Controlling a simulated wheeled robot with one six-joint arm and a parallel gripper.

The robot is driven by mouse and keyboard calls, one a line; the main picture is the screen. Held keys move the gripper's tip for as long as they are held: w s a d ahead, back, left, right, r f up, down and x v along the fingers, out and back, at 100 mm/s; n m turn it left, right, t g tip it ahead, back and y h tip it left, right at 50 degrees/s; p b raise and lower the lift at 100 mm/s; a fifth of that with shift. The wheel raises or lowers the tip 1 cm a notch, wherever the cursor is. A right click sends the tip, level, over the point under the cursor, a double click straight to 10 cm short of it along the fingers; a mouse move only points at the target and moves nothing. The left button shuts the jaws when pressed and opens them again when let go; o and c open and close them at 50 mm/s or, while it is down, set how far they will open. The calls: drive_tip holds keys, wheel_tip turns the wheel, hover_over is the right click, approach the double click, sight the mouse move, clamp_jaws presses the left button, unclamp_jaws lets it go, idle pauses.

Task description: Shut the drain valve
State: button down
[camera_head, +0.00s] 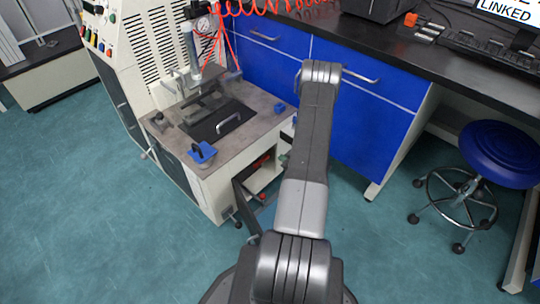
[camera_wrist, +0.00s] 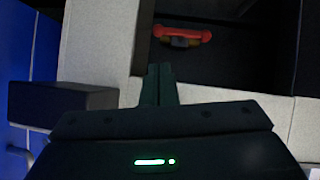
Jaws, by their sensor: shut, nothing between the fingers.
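A red lever with a dark and yellowish middle, which looks like the drain valve handle (camera_wrist: 184,35), lies crosswise inside a dark recess in the wrist view. A small red part (camera_head: 262,162) shows in the machine's lower opening in the head view; I cannot tell for sure that it is the same lever. My gripper (camera_wrist: 158,84) is shut and empty, its fingertips at the recess's near edge. The lever is beyond the tips, slightly right in the picture, with a visible gap. My arm hides most of the gripper in the head view.
Pale panels (camera_wrist: 98,42) border the recess, and a dark block (camera_wrist: 62,104) stands left in the wrist view. The rheometer (camera_head: 150,60) has a lower door (camera_head: 247,205) standing open. Blue drawers (camera_head: 362,120) lie to the right, a blue stool (camera_head: 500,155) farther right. Floor is clear at left.

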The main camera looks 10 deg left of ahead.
sight(260, 160)
drive_tip(key=shift+a+f, duration=0.1)
drive_tip(key=b+x, duration=0.2)
drive_tip(key=x, duration=0.7)
drive_tip(key=shift+w+a+f+b, duration=0.2)
drive_tip(key=shift+w+b, duration=0.1)
drive_tip(key=shift+b, duration=0.05)
